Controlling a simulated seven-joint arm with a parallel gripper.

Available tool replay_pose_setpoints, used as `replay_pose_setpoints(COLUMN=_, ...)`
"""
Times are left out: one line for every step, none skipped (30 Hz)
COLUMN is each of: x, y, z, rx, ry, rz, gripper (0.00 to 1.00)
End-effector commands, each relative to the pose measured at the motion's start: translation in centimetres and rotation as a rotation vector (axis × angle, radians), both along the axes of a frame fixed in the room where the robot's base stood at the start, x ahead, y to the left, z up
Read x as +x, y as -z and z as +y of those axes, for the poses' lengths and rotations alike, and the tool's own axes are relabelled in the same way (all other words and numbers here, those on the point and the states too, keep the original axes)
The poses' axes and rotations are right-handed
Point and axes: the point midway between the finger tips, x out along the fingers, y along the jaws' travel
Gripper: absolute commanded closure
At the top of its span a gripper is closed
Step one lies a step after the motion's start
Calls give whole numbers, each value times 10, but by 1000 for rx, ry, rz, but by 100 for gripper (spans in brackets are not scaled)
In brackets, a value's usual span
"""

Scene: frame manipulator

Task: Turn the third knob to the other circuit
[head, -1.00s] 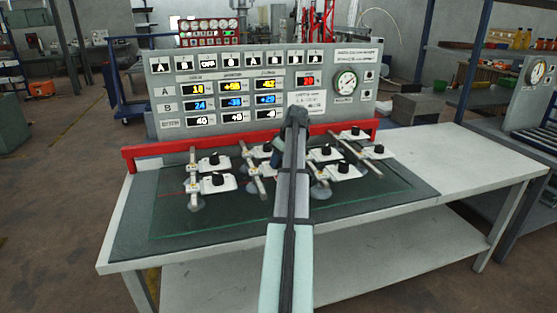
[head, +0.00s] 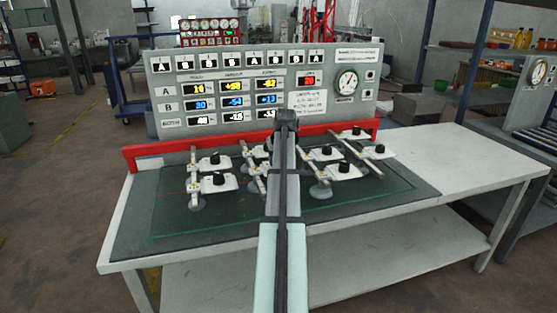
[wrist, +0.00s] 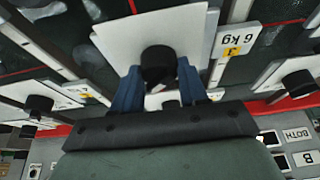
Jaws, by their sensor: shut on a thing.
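In the wrist view my gripper (wrist: 158,84) has its two blue fingers on either side of a black knob (wrist: 158,62), shut on it. The knob stands on a white plate (wrist: 185,32). In the head view my arm hides this knob and the fingers. Other black knobs on white plates show there, a pair at the left (head: 219,178) and more to the right (head: 343,168). The grey panel (head: 160,95) behind carries a top row of lettered tiles (head: 208,63), one of them third from the left; its letter is too small to be sure of.
A red bar (head: 160,149) runs along the panel's foot. The right end of the white bench (head: 470,165) is clear.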

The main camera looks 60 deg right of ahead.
Motion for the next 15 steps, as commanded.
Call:
replay_pose_setpoints(x=0, y=0, z=0, rx=1, ry=6, rz=2, gripper=88)
replay_pose_setpoints(x=0, y=0, z=1, rx=1, ry=9, rz=2, gripper=88)
replay_pose_setpoints(x=0, y=0, z=1, rx=1, ry=12, rz=2, gripper=88)
replay_pose_setpoints(x=0, y=0, z=0, rx=1, ry=13, rz=2, gripper=88)
replay_pose_setpoints(x=0, y=0, z=1, rx=1, ry=15, rz=2, gripper=88)
replay_pose_setpoints(x=0, y=0, z=0, rx=2, ry=16, rz=1, gripper=88)
replay_pose_setpoints(x=0, y=0, z=0, rx=2, ry=16, rz=1, gripper=88)
replay_pose_setpoints(x=0, y=0, z=0, rx=2, ry=16, rz=1, gripper=88)
replay_pose_setpoints(x=0, y=0, z=0, rx=2, ry=16, rz=1, gripper=88)
replay_pose_setpoints(x=0, y=0, z=0, rx=2, ry=16, rz=1, gripper=88)
replay_pose_setpoints(x=0, y=0, z=0, rx=2, ry=16, rz=1, gripper=88)
replay_pose_setpoints(x=0, y=0, z=0, rx=2, ry=16, rz=1, gripper=88)
replay_pose_setpoints(x=0, y=0, z=0, rx=2, ry=16, rz=1, gripper=88)
replay_pose_setpoints(x=0, y=0, z=0, rx=2, ry=16, rz=1, gripper=88)
replay_pose_setpoints(x=0, y=0, z=0, rx=2, ry=16, rz=1, gripper=55)
